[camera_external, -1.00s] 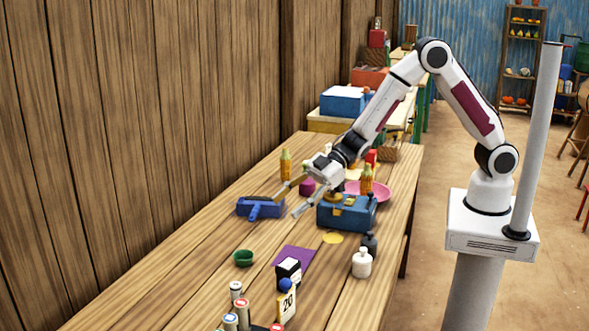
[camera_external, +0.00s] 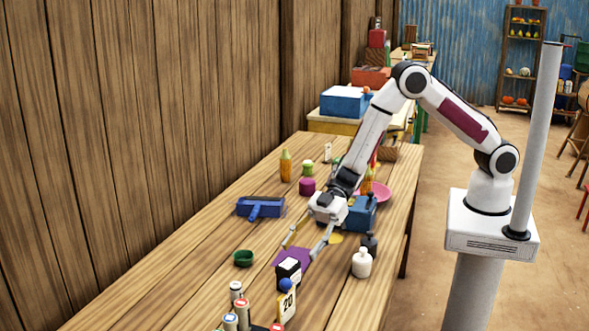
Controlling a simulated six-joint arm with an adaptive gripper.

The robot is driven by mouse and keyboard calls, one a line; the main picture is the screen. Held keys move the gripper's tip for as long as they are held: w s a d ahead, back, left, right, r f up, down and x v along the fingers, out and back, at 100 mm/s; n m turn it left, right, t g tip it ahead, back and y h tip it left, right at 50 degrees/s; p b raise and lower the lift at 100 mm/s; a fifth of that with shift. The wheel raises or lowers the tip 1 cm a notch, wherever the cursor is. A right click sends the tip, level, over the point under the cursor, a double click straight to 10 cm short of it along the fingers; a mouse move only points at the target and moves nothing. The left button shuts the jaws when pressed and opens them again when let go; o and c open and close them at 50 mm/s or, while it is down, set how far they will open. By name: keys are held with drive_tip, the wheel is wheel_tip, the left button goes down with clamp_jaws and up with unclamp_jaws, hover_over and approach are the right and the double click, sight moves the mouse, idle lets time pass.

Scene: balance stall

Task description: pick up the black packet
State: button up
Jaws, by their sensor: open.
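The black packet (camera_external: 289,274) is a small dark box with a white top. It stands at the near edge of a flat purple sheet (camera_external: 285,254) on the wooden table. A blue ball and a card partly hide its lower front. My gripper (camera_external: 298,252) points down over the purple sheet with its fingers spread wide. It is empty and just behind the packet in the picture. I cannot tell whether a fingertip touches the packet.
A card marked 20 (camera_external: 287,306) and a blue ball (camera_external: 286,285) are close in front. Several cans stand nearby, including one (camera_external: 243,313). A white bottle (camera_external: 361,264) is to the right, a green bowl (camera_external: 243,258) to the left. A blue box (camera_external: 362,215) stands behind.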

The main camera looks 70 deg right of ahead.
sight(289, 268)
drive_tip(key=shift+x, duration=1.3)
drive_tip(key=shift+f, duration=0.1)
drive_tip(key=shift+x, duration=2.5)
drive_tip(key=shift+s+f, duration=0.15)
drive_tip(key=c, duration=1.2)
